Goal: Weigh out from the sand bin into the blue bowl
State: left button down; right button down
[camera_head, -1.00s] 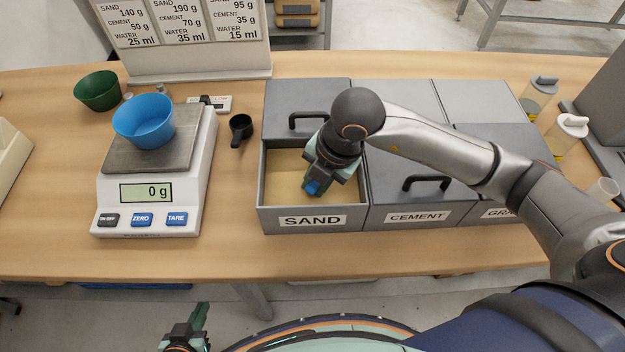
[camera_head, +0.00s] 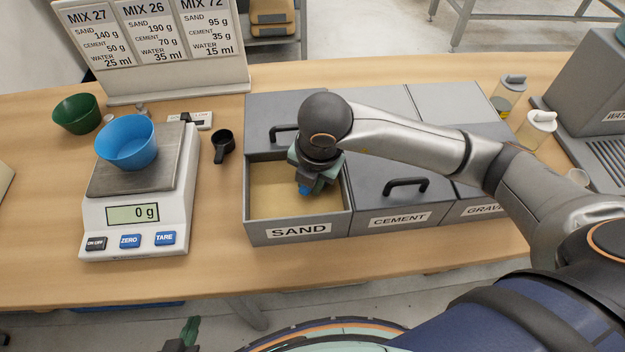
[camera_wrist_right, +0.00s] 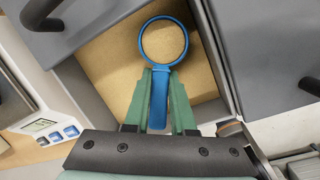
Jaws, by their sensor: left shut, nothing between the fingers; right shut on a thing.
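The blue bowl (camera_head: 127,143) stands on the pan of the white scale (camera_head: 136,212), whose display reads 0 g. The sand bin (camera_head: 297,231) is open, with flat-looking tan sand (camera_head: 272,192) inside. My right gripper (camera_head: 305,187) is over the right part of the sand bin, pointing down. In the right wrist view my right gripper (camera_wrist_right: 160,82) is shut on the handle of a blue scoop (camera_wrist_right: 163,42). The scoop's round cup shows sand colour inside; I cannot tell whether it is filled. My left gripper (camera_head: 184,338) is low at the bottom edge, away from the table.
The cement bin (camera_head: 401,217) and gravel bin (camera_head: 483,209) are lidded, to the right. A black scoop (camera_head: 223,146) lies between scale and bins. A green bowl (camera_head: 77,113) and mix sign (camera_head: 150,45) stand behind.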

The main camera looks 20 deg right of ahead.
jog(key=shift+h, duration=0.9)
jog(key=shift+w+p+v, duration=0.15)
jog(key=shift+w+v, duration=0.1)
jog(key=shift+v, duration=0.8)
jog(key=shift+w+p+v, duration=0.15)
jog(key=shift+w+v, duration=0.1)
jog(key=shift+v, duration=0.85)
jog(key=shift+a+r, duration=0.3)
jog(key=shift+r, duration=0.45)
jog(key=shift+s+r+h, duration=0.1)
jog(key=shift+r+h, duration=0.4)
jog(key=shift+r, duration=0.1)
jog(key=shift+d, duration=0.1)
